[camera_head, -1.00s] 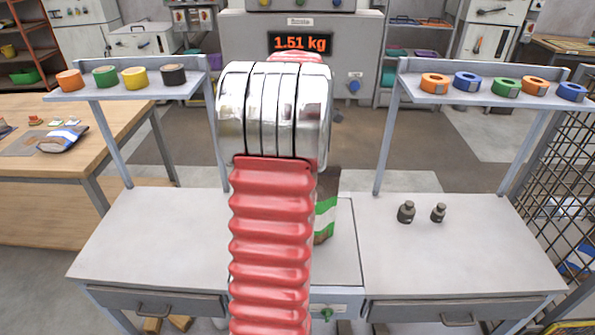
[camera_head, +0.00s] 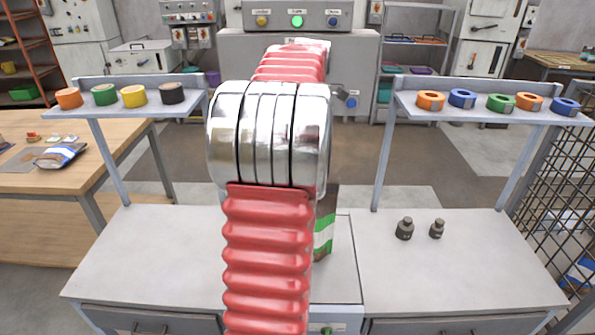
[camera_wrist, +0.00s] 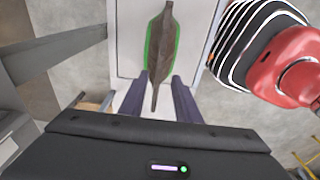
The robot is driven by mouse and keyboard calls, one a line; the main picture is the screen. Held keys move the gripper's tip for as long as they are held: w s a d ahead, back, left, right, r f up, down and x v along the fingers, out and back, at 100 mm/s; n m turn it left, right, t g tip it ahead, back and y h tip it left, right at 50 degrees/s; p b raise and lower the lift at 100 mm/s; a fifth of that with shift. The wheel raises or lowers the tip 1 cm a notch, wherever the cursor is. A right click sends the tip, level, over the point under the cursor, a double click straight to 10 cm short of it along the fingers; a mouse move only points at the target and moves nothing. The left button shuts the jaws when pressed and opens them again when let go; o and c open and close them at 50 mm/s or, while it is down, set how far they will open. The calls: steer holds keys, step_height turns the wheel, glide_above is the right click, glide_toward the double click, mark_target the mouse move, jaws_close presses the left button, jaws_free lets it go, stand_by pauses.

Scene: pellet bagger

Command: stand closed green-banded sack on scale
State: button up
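The green-banded sack (camera_head: 325,230) stands upright on the pale centre plate (camera_head: 345,270) between the two worktops, partly hidden behind my arm in the head view. In the wrist view I look down on the sack (camera_wrist: 168,45), brown with a green edge; its top is pinched to a narrow closed ridge. The pale plate (camera_wrist: 127,45) shows around it. My gripper (camera_wrist: 161,76) is open, with one dark finger on each side of the sack's top and gaps visible between. My gripper is hidden behind my arm in the head view.
Two dark weights (camera_head: 404,229) stand on the right worktop. Raised shelves with tape rolls (camera_head: 133,96) flank both sides. Another sack (camera_head: 60,156) lies on the wooden table at left. A mesh fence (camera_head: 550,170) is at right. The left worktop is clear.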

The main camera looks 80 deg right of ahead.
steer(key=shift+s+r, duration=0.15)
steer(key=shift+r, duration=1.35)
steer(key=w+a+r+m+t+h, duration=0.1)
steer(key=w+a+r+h, duration=0.1)
steer(key=w+a, duration=2.2)
steer(key=s+a+f+t, duration=0.1)
steer(key=a+f, duration=0.1)
steer(key=a, duration=0.8)
steer(key=s+a+f+m+t+y, duration=0.1)
steer(key=s+a+f, duration=0.1)
steer(key=a, duration=0.9)
steer(key=s+a+f+t, duration=0.1)
steer(key=s+a+f, duration=0.1)
steer(key=a, duration=0.8)
steer(key=shift+a+f+m+y, duration=0.15)
steer(key=shift+f+m+y, duration=0.2)
steer(key=shift+f, duration=0.55)
